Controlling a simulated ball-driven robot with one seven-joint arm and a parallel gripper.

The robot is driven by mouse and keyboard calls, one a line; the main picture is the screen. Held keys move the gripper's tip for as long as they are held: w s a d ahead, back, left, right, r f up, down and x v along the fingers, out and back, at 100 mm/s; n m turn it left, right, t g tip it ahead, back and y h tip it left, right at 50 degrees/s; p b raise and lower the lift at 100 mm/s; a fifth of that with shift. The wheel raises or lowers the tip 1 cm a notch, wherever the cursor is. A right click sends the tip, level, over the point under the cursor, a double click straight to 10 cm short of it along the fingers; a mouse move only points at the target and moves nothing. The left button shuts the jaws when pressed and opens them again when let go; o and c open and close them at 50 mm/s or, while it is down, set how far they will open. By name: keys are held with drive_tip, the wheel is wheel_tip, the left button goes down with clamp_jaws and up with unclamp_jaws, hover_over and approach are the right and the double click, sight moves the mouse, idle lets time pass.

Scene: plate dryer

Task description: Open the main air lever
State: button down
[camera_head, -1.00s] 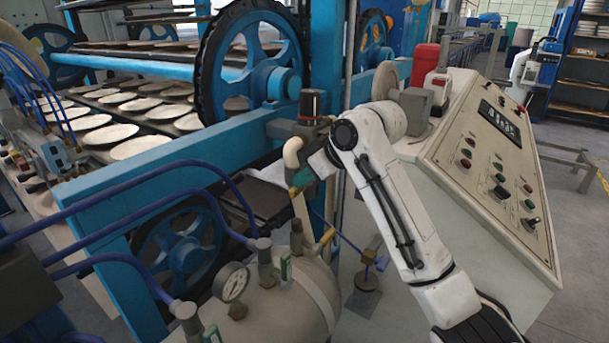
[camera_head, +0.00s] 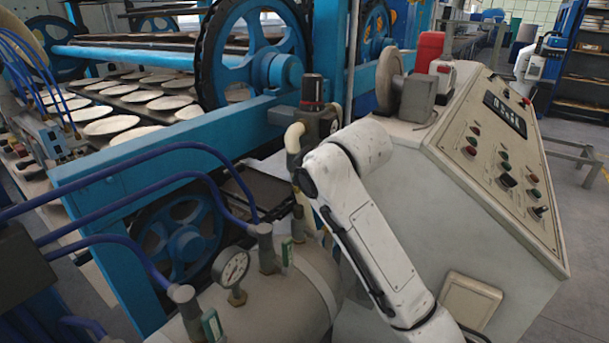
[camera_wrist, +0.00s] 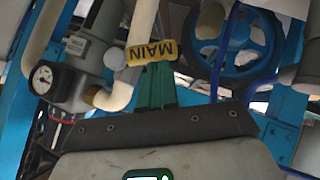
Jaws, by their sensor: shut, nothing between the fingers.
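The main air lever shows in the wrist view as a yellow handle (camera_wrist: 152,53) with "MAIN" on it, upside down in the picture. It lies across the view beside a pale pipe. My gripper (camera_wrist: 157,72) shows its green fingers together, shut and empty, with the tips right at the lever's near edge. I cannot tell whether they touch it. In the head view my white arm hides the gripper, and I cannot make out the yellow lever there.
A tank with a pressure gauge (camera_head: 231,268) and blue hoses (camera_head: 150,158) stands at the lower left. The control cabinet (camera_head: 480,240) is close on the right. In the wrist view, a regulator gauge (camera_wrist: 42,79), a blue wheel (camera_wrist: 235,40) and pipes crowd the lever.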

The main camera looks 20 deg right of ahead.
drive_tip(key=shift+w+d+f+n+t+h+b, duration=0.15)
drive_tip(key=shift+f+n+t+h+b, duration=0.5)
drive_tip(key=shift+f, duration=0.25)
drive_tip(key=shift+w+d+f+n+t+h+b, duration=0.1)
drive_tip(key=shift+d+f+n+t+h+b, duration=0.1)
drive_tip(key=shift+f+n+t+h+b, duration=0.35)
drive_tip(key=shift+w+d+f+n+t+h+b, duration=0.15)
drive_tip(key=shift+f+n+t+h+b, duration=0.25)
drive_tip(key=shift+f+t+b, duration=0.45)
drive_tip(key=shift+d+f, duration=0.1)
drive_tip(key=shift+f, duration=0.4)
drive_tip(key=p+v, duration=0.1)
drive_tip(key=v, duration=0.9)
drive_tip(key=shift+s+r, duration=0.15)
drive_tip(key=shift+s, duration=0.2)
